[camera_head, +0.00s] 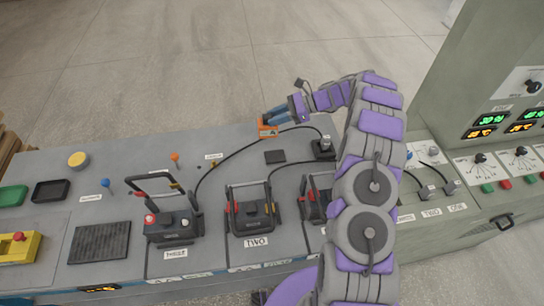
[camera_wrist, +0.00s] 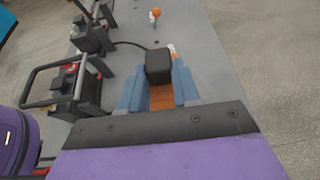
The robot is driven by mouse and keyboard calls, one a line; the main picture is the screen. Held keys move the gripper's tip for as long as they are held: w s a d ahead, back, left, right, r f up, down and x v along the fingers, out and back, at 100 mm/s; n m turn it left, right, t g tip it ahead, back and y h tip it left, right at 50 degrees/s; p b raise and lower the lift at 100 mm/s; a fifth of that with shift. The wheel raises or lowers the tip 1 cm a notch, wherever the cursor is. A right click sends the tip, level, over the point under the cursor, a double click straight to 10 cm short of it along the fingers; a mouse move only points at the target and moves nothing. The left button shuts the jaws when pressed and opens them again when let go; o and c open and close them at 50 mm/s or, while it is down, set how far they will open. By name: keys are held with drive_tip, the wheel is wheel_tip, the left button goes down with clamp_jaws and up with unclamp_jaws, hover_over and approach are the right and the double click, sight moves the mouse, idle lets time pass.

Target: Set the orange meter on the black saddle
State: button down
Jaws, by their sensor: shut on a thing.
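The orange meter (camera_head: 267,128) is a small block with a white face marked with a dark letter, at the bench's back edge. My gripper (camera_head: 272,119) is shut on it with blue fingers. In the wrist view, orange of the meter (camera_wrist: 163,98) shows between the fingertips (camera_wrist: 160,90). A dark block (camera_wrist: 158,66) stands just past them; I cannot tell whether it belongs to the meter. A flat black pad (camera_head: 275,157), likely the saddle, lies bare on the bench just in front of the meter. I cannot tell how high the meter hangs.
Black batteries with handles, including the middle one (camera_head: 250,215), stand in a row in front. A black cable (camera_head: 235,157) runs beside the pad to a black connector block (camera_head: 324,148). An orange peg (camera_head: 175,157) stands at left. A tall panel (camera_head: 500,80) rises at right.

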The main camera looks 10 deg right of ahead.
drive_tip(key=shift+n+g, duration=0.3)
drive_tip(key=shift+g, duration=0.1)
drive_tip(key=f, duration=0.4)
drive_tip(key=d+f+b, duration=0.1)
drive_tip(key=f, duration=0.3)
drive_tip(key=s+d+f+b, duration=0.1)
drive_tip(key=f, duration=0.3)
drive_tip(key=shift+d, duration=0.25)
drive_tip(key=shift+d+f, duration=0.2)
drive_tip(key=shift+d+r, duration=0.1)
drive_tip(key=shift+a, duration=0.25)
drive_tip(key=c, duration=0.8)
unclamp_jaws()
drive_tip(key=shift+a, duration=0.3)
drive_tip(key=shift+d, duration=0.35)
drive_tip(key=p+v, duration=0.1)
drive_tip(key=v, duration=1)
drive_tip(key=shift+d+r+p, duration=0.15)
drive_tip(key=shift+d+p, duration=0.25)
drive_tip(key=shift+s+a+r, duration=0.1)
